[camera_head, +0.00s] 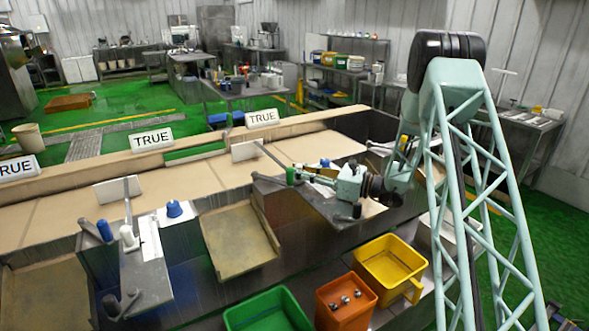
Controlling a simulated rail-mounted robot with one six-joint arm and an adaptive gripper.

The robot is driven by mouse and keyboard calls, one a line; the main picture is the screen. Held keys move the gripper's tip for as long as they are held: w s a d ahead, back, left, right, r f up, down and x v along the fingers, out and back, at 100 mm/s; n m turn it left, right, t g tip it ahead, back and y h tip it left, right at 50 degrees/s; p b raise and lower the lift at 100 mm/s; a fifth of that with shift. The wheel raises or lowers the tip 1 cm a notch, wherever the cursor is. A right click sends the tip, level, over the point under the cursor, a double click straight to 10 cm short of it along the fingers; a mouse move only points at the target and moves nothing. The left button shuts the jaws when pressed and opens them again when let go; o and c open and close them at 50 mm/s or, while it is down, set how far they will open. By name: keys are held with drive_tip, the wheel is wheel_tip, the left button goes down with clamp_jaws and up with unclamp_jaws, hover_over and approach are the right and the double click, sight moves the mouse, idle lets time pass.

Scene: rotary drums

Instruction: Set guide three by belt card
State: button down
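A conveyor belt with a tan surface (184,187) runs from the lower left to the upper right. White cards reading TRUE stand along its far rail: a left one (18,167), a middle one (152,138) and a right one (262,118). Two white plates without readable text stand on the near side, at left (118,190) and centre (246,149). A grey guide bar (127,203) rises at the left station; another (271,156) slants over the belt near my gripper (306,174). My gripper is small and partly hidden at the right station; contact and finger opening are unclear.
Blue pegs (174,208) and a white peg (128,238) stand on the left station. A tan chute (238,240) slopes between stations. Green (233,318), orange (322,311) and yellow (418,262) bins stand in front; the orange one holds several small round items.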

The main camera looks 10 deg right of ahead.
drive_tip(key=shift+s, duration=0.2)
drive_tip(key=c, duration=2.5)
unclamp_jaws()
drive_tip(key=shift+c, duration=0.2)
drive_tip(key=shift+w, duration=0.2)
